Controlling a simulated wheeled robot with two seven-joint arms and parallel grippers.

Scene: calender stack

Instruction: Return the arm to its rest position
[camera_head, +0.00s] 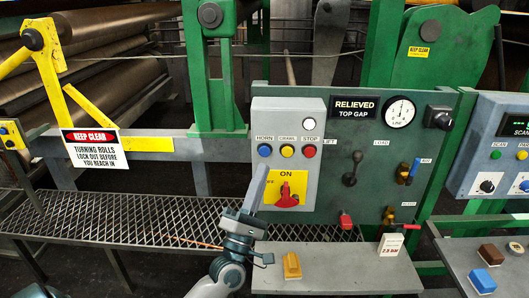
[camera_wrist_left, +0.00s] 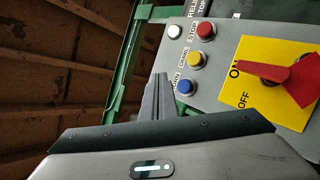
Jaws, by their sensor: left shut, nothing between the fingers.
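My left gripper (camera_head: 259,178) is shut and empty. It points up in front of the lower left part of the grey control box (camera_head: 275,115), below the blue HORN button (camera_head: 264,150). In the left wrist view its closed fingers (camera_wrist_left: 157,90) stand beside the blue button (camera_wrist_left: 185,87); I cannot tell whether they touch the box. The red rotary switch (camera_head: 285,192) on the yellow plate is just right of the fingers, and its handle points toward ON in the left wrist view (camera_wrist_left: 275,72). My right gripper is not in view.
A green panel (camera_head: 345,200) carries a lever (camera_head: 353,168), a gauge (camera_head: 399,112) and valves. Below is a grey shelf (camera_head: 335,258) with a yellow block (camera_head: 292,265) and a white 2.5 mm block (camera_head: 390,244). A mesh walkway (camera_head: 110,220) and rolls (camera_head: 110,75) lie left.

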